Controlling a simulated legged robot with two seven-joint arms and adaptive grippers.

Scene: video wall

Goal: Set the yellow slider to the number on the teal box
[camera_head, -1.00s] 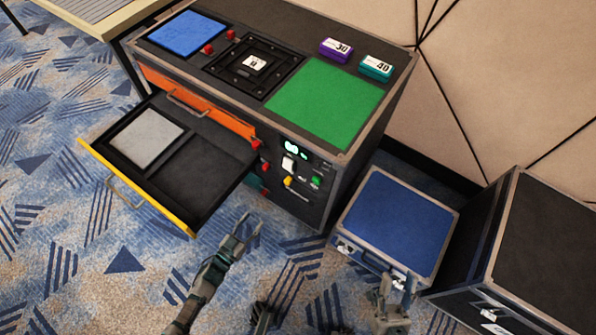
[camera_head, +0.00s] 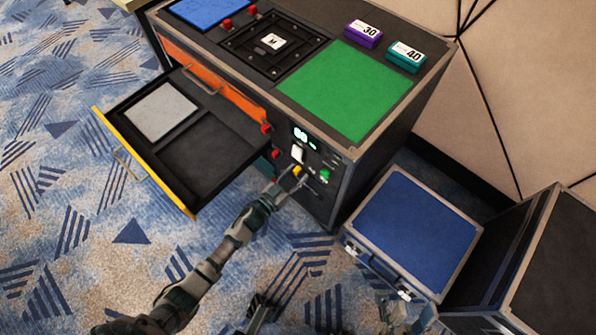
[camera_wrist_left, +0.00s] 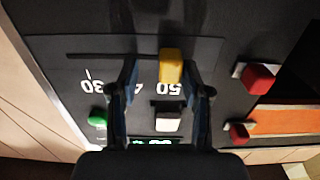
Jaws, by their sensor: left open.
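The yellow slider (camera_head: 297,171) is on the black front panel of the cabinet; in the left wrist view it (camera_wrist_left: 171,66) sits by the 50 of an upside-down scale with 30, a partly hidden 40, and 50. The teal box (camera_head: 406,57), marked 40, lies on the cabinet top. My left gripper (camera_head: 288,183) is at the panel; in the left wrist view its open fingers (camera_wrist_left: 162,80) stand either side of the slider, closer to it on the right. Contact cannot be told. My right gripper (camera_head: 398,312) is low in the head view, partly cut off, its jaws unclear.
A white switch (camera_head: 298,153), green button (camera_head: 325,175) and red knobs (camera_head: 275,154) surround the slider. An open drawer (camera_head: 205,160) juts out left of my left arm. A purple box (camera_head: 363,33) marked 30 lies near the teal one. A blue-topped case (camera_head: 418,225) stands right.

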